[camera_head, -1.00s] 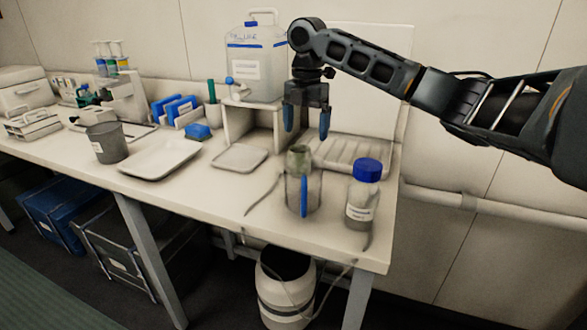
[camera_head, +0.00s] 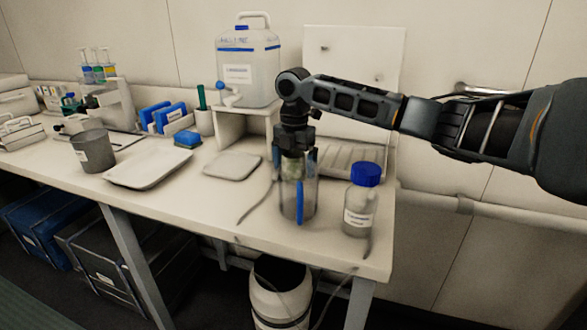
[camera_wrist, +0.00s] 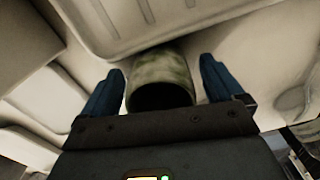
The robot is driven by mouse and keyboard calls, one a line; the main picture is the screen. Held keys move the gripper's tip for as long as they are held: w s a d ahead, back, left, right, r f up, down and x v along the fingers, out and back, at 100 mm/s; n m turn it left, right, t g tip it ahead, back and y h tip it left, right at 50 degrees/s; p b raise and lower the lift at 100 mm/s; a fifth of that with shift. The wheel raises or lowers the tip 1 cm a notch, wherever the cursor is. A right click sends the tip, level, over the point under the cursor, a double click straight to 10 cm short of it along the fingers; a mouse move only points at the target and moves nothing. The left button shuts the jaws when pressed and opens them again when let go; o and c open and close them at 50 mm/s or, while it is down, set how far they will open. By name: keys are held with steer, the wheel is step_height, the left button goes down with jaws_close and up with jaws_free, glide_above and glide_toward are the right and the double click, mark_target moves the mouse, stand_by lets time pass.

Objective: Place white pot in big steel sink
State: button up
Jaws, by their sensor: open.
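My gripper (camera_head: 296,166) is open and points down over the front right of the bench. In the wrist view its two blue fingers (camera_wrist: 162,74) stand either side of a mottled grey-green cylinder (camera_wrist: 162,80), with a gap on each side. In the head view this cylinder is mostly hidden behind the gripper, at the mouth of a clear beaker (camera_head: 312,206) with a blue strip. A small white pot (camera_head: 204,123) holding a green stick stands farther back, left of the shelf; I cannot tell whether it is the task's pot. I see no steel sink.
A blue-capped bottle (camera_head: 360,207) stands close right of the beaker. A white ribbed tray (camera_head: 350,158) lies behind. A small tray (camera_head: 232,166), a larger tray (camera_head: 145,165) and a grey beaker (camera_head: 93,152) are left. A jug (camera_head: 248,65) stands on a shelf.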

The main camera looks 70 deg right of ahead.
steer(key=shift+c, duration=0.2)
steer(key=c, duration=1)
steer(key=shift+c, duration=0.8)
steer(key=shift+r, duration=0.1)
